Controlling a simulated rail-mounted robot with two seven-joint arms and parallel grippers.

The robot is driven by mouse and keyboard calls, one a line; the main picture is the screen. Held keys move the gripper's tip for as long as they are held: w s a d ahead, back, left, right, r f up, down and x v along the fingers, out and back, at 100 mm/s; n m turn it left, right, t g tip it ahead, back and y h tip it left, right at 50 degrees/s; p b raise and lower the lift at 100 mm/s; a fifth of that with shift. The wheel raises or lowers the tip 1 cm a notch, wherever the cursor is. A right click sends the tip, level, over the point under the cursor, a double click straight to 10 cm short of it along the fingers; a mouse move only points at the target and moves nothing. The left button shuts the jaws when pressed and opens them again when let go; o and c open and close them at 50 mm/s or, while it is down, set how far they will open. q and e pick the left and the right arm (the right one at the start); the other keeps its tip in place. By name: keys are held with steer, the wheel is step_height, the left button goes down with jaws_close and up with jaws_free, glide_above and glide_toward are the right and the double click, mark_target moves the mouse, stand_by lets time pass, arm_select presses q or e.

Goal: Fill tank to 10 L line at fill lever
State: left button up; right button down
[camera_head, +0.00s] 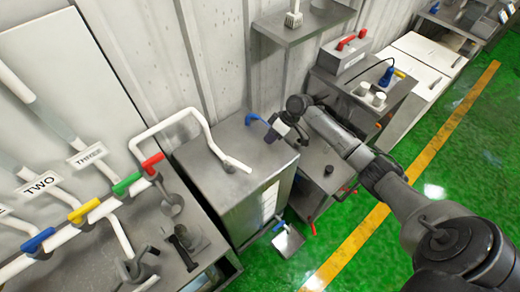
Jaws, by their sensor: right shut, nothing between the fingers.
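A grey metal tank (235,200) stands in the middle of the view, with a pale level label (269,200) on its front face. The label's lines and the liquid level are too small to read. A white pipe (205,128) bends down onto the tank's top. A blue-handled lever (256,119) sits at the back right of the tank top. My right gripper (272,134) is shut and empty above the tank's right top edge, close beside the blue lever; I cannot tell whether they touch. My left gripper is out of view.
Pipes with blue (38,240), yellow (84,211), green (126,183) and red (152,163) valve handles run along the left. A blue-handled outlet (279,226) is low on the tank. Benches and a red-handled box (343,52) stand behind my right arm. Green floor (345,215) is clear at right.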

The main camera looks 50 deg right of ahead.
mark_target(238, 166)
steer(key=p+x, duration=0.1)
steer(key=x, duration=0.7)
steer(key=shift+w+a+f, duration=0.15)
steer(key=shift+a+f, duration=0.1)
steer(key=shift+f, duration=0.05)
steer(key=a, duration=0.1)
steer(key=a+p, duration=0.1)
steer(key=shift+s+a+f+p, duration=0.15)
steer(key=shift+s+a+p, duration=0.15)
steer(key=shift+a, duration=0.7)
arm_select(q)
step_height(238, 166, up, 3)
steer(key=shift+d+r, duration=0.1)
arm_select(e)
steer(key=shift+s+f, duration=0.1)
